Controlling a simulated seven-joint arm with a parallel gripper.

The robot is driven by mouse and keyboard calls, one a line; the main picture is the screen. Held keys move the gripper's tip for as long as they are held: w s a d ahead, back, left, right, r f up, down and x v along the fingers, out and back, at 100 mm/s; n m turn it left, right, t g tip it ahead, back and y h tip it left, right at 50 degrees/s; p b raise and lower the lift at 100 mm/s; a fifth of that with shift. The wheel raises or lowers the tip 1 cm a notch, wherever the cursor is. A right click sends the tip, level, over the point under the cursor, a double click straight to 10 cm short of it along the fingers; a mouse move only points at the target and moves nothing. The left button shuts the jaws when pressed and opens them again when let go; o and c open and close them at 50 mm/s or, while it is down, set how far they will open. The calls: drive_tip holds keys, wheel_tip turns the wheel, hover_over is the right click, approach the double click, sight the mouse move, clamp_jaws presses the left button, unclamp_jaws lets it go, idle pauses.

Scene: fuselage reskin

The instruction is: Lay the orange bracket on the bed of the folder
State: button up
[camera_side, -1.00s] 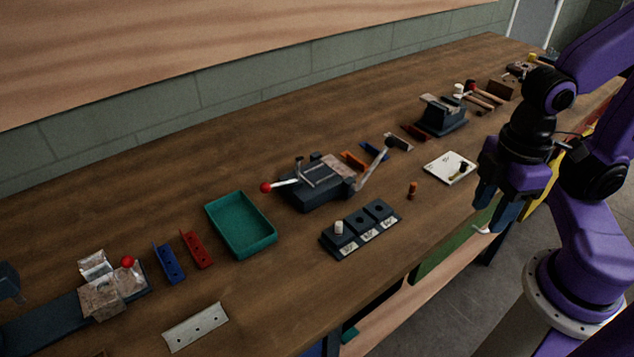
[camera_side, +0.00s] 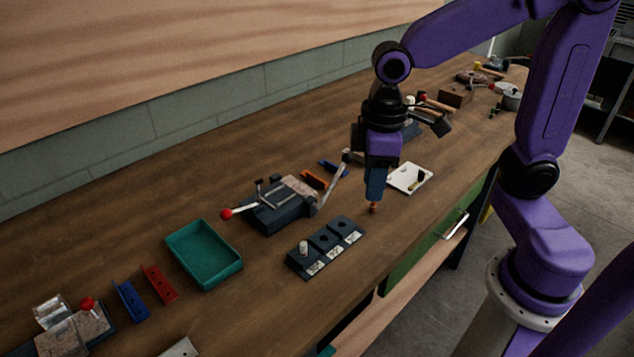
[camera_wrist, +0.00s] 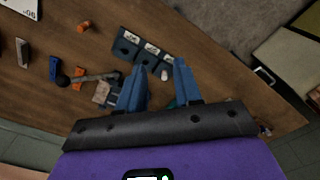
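The orange bracket (camera_side: 315,179) lies on the bench just behind the folder (camera_side: 278,213), beside a blue bracket. It also shows in the wrist view (camera_wrist: 78,77), left of the fingers. The folder is a dark machine with a pale plate on top and a red-balled lever; in the wrist view it is mostly hidden behind my left finger. My gripper (camera_side: 374,196) is above the bench, right of the folder, pointing down. In the wrist view my gripper (camera_wrist: 160,70) has its two blue fingers apart with nothing between them.
A small orange peg (camera_side: 374,208) appears just below my fingertips. A three-socket block (camera_side: 326,246) stands in front of the folder, a green tray (camera_side: 204,254) to its left. The blue bracket (camera_side: 333,169) and a white board (camera_side: 410,178) lie to the right.

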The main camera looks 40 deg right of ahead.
drive_tip(key=w+d+m, duration=0.3)
drive_tip(key=w+m, duration=0.2)
drive_tip(key=w, duration=1.1)
drive_tip(key=m, duration=0.3)
hover_over(318, 182)
wheel_tip(318, 182, down, 2)
drive_tip(key=f, duration=1.1)
drive_tip(key=w+f, duration=0.1)
drive_tip(key=f, duration=0.5)
drive_tip(key=shift+d+f, duration=0.1)
drive_tip(key=shift+f, duration=0.2)
drive_tip(key=shift+c, duration=0.3)
clamp_jaws()
